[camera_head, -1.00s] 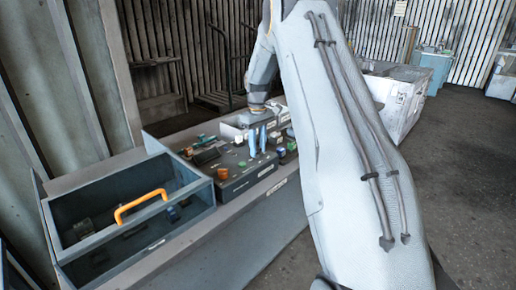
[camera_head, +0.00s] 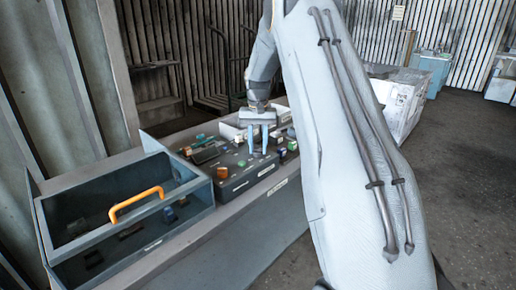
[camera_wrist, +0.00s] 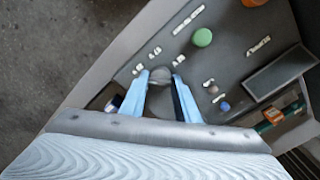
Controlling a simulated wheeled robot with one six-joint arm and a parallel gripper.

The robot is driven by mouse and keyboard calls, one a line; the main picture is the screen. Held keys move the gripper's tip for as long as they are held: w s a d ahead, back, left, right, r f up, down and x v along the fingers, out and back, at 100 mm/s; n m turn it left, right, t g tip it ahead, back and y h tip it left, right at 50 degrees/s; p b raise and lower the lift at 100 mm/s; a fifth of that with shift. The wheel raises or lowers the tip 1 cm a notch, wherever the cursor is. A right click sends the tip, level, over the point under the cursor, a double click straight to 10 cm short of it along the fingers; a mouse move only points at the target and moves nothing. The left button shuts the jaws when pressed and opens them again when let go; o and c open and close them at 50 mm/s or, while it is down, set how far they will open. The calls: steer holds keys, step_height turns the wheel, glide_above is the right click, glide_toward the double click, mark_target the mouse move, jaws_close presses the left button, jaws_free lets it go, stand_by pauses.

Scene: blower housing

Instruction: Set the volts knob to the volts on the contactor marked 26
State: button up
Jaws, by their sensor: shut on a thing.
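A grey round knob (camera_wrist: 161,76) stands on the dark control panel (camera_wrist: 222,62), with small white labels around it too blurred to read. My gripper (camera_wrist: 162,78) has its two blue fingers on either side of this knob and is shut on it. In the head view my gripper (camera_head: 257,150) points down at the panel (camera_head: 232,178). I cannot read whether this is the volts knob. Small dark blocks (camera_head: 131,230) lie in a clear-fronted bin; no mark 26 is legible on any of them.
The bin has an orange handle (camera_head: 136,204) and stands left of the panel on a long grey bench (camera_head: 240,208). A green button (camera_wrist: 202,37) and a dark display (camera_wrist: 281,73) are near the knob. Several small coloured parts lie around the panel.

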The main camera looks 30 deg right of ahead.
steer(key=shift+m, duration=0.8)
steer(key=shift+r, duration=0.1)
steer(key=o, duration=1)
steer(key=shift+o, duration=0.2)
steer(key=shift+r+b, duration=1.3)
steer(key=shift+r, duration=2.55)
